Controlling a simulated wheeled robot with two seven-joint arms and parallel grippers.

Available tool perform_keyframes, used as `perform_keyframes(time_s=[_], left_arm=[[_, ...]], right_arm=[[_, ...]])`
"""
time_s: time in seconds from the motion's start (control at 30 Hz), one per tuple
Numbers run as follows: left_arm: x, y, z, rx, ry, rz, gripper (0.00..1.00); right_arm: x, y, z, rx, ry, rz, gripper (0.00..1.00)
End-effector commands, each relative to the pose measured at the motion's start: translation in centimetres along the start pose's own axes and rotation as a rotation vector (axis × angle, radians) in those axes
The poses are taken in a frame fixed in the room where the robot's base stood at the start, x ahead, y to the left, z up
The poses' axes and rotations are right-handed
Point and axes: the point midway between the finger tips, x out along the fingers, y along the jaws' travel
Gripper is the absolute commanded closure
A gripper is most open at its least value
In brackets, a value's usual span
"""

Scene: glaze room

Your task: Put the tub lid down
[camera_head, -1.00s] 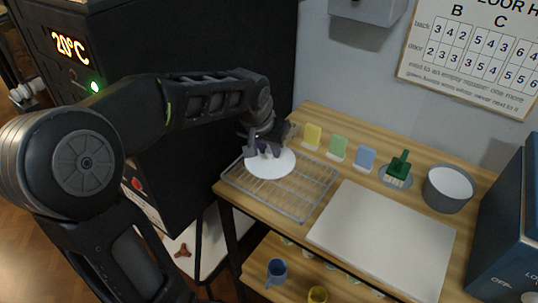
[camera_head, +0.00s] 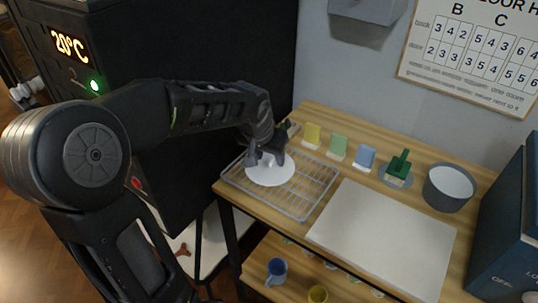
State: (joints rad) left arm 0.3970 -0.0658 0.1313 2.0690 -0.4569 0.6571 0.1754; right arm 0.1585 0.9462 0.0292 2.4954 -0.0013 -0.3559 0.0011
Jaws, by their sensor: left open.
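The tub lid, a white round disc (camera_head: 270,174), lies on the left part of the wire rack (camera_head: 313,197) on the wooden table. My left gripper (camera_head: 266,158) is open just above the lid and hides its far edge. I cannot tell whether a fingertip touches the lid. The grey tub (camera_head: 448,188) with a white top or inside stands at the right of the table. My right gripper is not in view.
A white board (camera_head: 383,240) lies right of the rack. Yellow, green and blue cards (camera_head: 337,147) and a green brush (camera_head: 398,166) on a grey disc stand behind. A dark blue box (camera_head: 508,225) bounds the right. Cups (camera_head: 277,271) sit on the lower shelf.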

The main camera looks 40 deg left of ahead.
Motion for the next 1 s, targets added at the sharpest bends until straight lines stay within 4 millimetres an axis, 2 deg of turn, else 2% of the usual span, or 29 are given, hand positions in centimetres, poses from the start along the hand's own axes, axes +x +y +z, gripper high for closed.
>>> perform_keyframes(time_s=[0.17, 0.33, 0.8, 1.0], left_arm=[[-0.2, 0.0, -0.1, 0.000, 0.000, 0.000, 0.54], [-1.4, -0.1, -0.2, -0.001, 0.003, -0.002, 0.54], [-10.4, 0.0, -0.2, -0.001, 0.004, 0.000, 0.54], [-12.2, 0.0, -0.1, 0.000, 0.001, 0.000, 0.54]], right_arm=[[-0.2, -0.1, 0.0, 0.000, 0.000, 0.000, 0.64], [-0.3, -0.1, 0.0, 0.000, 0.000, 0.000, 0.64], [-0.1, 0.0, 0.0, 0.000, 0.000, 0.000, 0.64], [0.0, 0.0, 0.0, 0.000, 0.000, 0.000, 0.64]])
